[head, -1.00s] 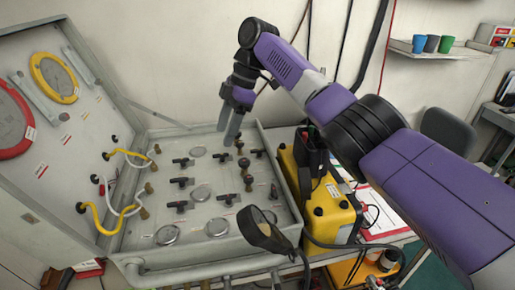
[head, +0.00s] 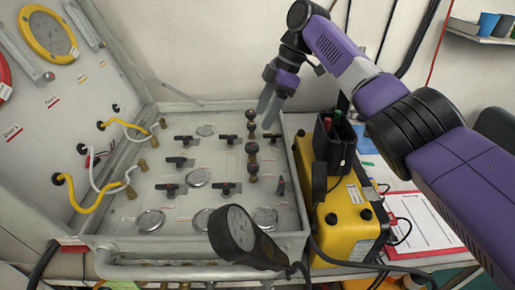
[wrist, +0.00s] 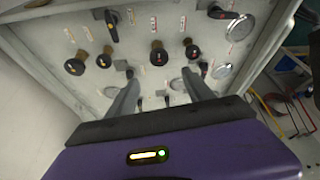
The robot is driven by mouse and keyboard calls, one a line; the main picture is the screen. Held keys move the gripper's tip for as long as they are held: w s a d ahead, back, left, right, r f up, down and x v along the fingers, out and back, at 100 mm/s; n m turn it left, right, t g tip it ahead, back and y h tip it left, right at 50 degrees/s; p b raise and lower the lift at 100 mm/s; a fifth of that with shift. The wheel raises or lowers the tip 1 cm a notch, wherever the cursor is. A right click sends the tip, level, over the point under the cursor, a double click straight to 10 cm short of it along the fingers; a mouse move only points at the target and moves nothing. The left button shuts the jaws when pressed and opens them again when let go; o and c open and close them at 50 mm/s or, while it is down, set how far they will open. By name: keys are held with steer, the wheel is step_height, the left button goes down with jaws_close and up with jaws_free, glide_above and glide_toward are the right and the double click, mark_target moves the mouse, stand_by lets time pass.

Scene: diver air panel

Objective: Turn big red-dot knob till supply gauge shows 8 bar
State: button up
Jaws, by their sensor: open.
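Dark knobs with brass-brown bodies stand in a row on the grey panel (head: 225,200); the big knob (head: 252,148) is one of the larger ones there. In the wrist view several round knobs line up, including a middle one (wrist: 158,53) and one to its left (wrist: 104,57); I cannot clearly tell which has the red dot. My gripper (head: 266,118) is open and empty, fingers pointing down above the panel's back right. The wrist view shows its fingers apart (wrist: 161,80), not around a knob. Several round gauges show; which is supply, and its reading, are unreadable.
Black T-handles (head: 184,140) crowd the panel. A yellow case (head: 345,215) stands close on the right. Yellow hoses (head: 80,215) loop along the left lid.

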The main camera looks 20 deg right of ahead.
mark_target(253, 145)
steer(key=shift+d+x, duration=0.2)
steer(key=shift+x, duration=2.3)
steer(key=shift+d+x, duration=0.2)
steer(key=shift+x, duration=2.25)
steer(key=shift+f, duration=0.15)
jaws_close()
